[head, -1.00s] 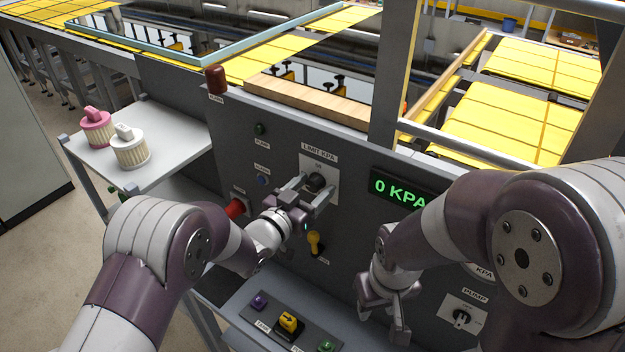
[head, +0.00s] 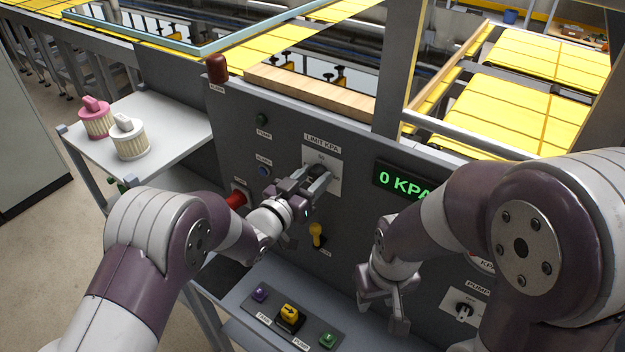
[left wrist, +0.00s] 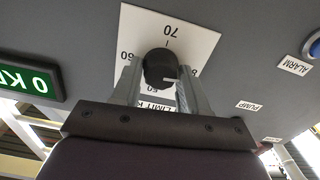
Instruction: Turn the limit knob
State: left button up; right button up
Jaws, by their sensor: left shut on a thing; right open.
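The limit knob is a round black knob on a white dial plate (head: 334,173) under a "LIMIT KPA" label (head: 321,143). In the left wrist view the black knob (left wrist: 158,70) sits between my left fingers, its pale mark facing the lower right of that picture; "70" is readable on the dial. My left gripper (head: 318,180) is shut on the knob, which it mostly hides in the head view. My right gripper (head: 384,308) is open and empty, low in front of the panel.
A green "0 KPA" display (head: 403,185) is right of the dial. A pump knob (head: 464,310) is lower right. Two filters, pink (head: 96,120) and white (head: 131,141), stand on the left shelf.

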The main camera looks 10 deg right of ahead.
pick_arm(q)
jog(key=n+b, duration=0.2)
jog(key=n, duration=0.1)
jog(key=shift+f, duration=0.1)
jog(key=n+b, duration=0.1)
jog(key=n, duration=0.3)
jog(key=shift+a+n, duration=0.1)
jog(key=shift+n, duration=0.3)
jog(key=n+b, duration=0.1)
jog(key=n, duration=0.3)
jog(key=shift+w, duration=0.1)
jog(key=n, duration=0.4)
jog(key=shift+n, duration=0.6)
jog(key=o, duration=0.9)
jog(key=shift+o, duration=0.2)
jog(key=shift+a, duration=0.1)
jog(key=shift+f, duration=0.1)
